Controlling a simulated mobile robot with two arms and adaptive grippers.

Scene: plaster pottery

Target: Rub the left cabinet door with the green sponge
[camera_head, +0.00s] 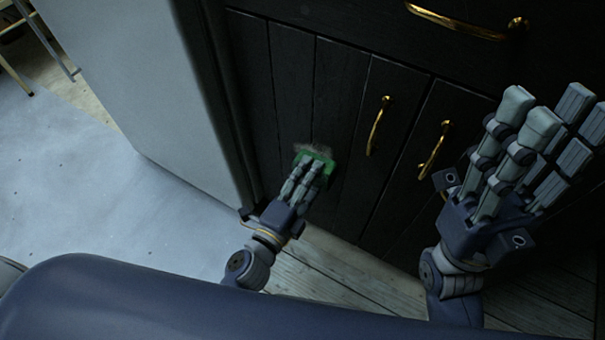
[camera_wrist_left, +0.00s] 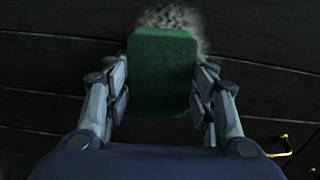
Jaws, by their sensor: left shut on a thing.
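The left cabinet door (camera_head: 335,95) is dark planked wood with a vertical brass handle (camera_head: 378,125). My left gripper (camera_head: 308,168) is shut on the green sponge (camera_head: 326,160) low on this door. In the left wrist view the sponge (camera_wrist_left: 163,85) sits between the fingers, its broad face toward the camera. A pale grey-brown smudge (camera_wrist_left: 178,16) on the dark wood shows just beyond the sponge's top edge; the sponge hides part of it. The sponge appears to be against the door; exact contact is hidden. My right gripper (camera_head: 552,118) is open and empty, in front of the cabinet's right side.
A second brass handle (camera_head: 435,150) is on the neighbouring door, and a drawer handle (camera_head: 465,22) is above. A pale grey panel (camera_head: 150,90) stands left of the cabinet. Wooden floorboards (camera_head: 345,275) lie below. Stool-like legs (camera_head: 45,40) show at top left.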

